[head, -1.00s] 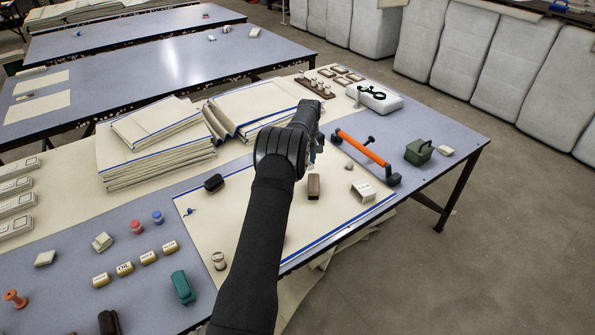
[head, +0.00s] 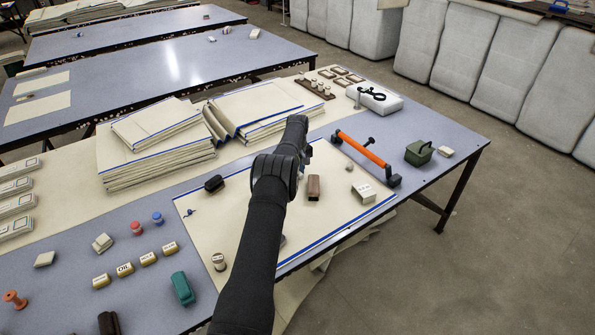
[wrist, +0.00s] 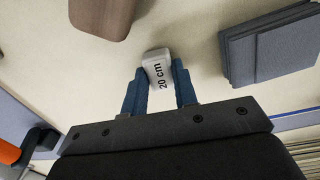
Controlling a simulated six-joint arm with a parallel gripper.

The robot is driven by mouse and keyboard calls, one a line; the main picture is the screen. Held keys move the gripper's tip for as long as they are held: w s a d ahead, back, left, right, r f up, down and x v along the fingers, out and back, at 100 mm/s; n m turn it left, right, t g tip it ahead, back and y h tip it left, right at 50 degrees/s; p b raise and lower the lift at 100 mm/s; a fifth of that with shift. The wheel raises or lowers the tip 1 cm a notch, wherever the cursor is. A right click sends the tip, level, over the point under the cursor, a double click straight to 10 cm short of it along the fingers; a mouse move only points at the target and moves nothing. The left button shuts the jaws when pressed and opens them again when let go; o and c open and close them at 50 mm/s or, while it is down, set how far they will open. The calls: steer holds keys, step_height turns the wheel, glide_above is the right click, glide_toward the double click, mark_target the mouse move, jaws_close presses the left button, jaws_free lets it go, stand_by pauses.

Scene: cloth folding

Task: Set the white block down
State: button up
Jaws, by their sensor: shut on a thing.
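The white block (wrist: 157,72), printed "20 cm", is between the two blue fingers of my gripper (wrist: 158,82) in the wrist view. The fingers are shut on its two sides. Pale cloth lies beneath it; I cannot tell whether the block touches the cloth. In the head view, my arm hides the held block and most of the gripper above the cloth (head: 240,215).
A brown block (wrist: 103,14) lies close by, also in the head view (head: 314,188). A blue-grey stack (wrist: 270,45) lies right in the wrist view. A white labelled block (head: 363,193) and an orange-handled tool (head: 362,149) are further right. Bare cloth shows between them.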

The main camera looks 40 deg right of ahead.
steer(key=shift+f, duration=0.1)
steer(key=o, duration=0.9)
steer(key=shift+o, duration=0.2)
step_height(320, 180, up, 12)
steer(key=shift+f, duration=4.05)
